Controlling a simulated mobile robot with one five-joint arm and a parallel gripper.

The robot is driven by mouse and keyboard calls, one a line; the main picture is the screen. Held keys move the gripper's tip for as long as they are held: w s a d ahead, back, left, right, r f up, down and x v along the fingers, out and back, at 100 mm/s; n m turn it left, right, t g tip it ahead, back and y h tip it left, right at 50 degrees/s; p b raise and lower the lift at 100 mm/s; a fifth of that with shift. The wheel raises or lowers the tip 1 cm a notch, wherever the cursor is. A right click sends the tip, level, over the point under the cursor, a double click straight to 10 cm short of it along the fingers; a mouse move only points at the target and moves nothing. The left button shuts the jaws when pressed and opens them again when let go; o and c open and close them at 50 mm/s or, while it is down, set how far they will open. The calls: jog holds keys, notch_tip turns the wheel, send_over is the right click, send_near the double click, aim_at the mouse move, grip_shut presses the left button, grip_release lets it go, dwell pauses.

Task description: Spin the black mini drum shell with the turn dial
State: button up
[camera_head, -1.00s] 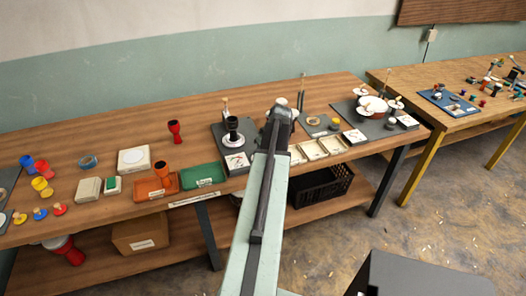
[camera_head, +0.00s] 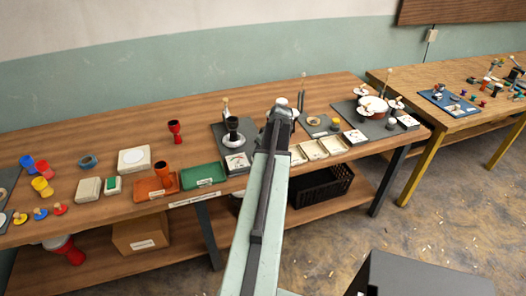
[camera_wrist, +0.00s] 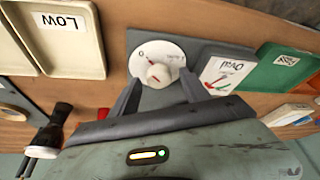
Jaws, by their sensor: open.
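The black mini drum shell (camera_head: 233,127) stands upright on a dark grey board on the bench, left of my gripper in the head view. What looks like the same shell (camera_wrist: 58,122) shows at the left of the wrist view. The turn dial (camera_wrist: 150,52) is a white disc with marks and a pale knob (camera_wrist: 159,74), in the wrist view. My gripper (camera_wrist: 158,88) is open, with one finger on either side of the knob. I cannot tell whether the fingers touch it. In the head view my arm hides the dial.
A gauge card (camera_head: 237,163) stands at the board's front, beside a green tray (camera_head: 204,174). An orange tray (camera_head: 143,191) holds an orange goblet. Cream trays (camera_head: 314,149) lie right of my arm. A red goblet (camera_head: 174,131) stands behind.

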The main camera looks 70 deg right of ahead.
jog(key=p+v, duration=0.7)
jog(key=shift+r, duration=0.35)
jog(key=shift+s, duration=0.1)
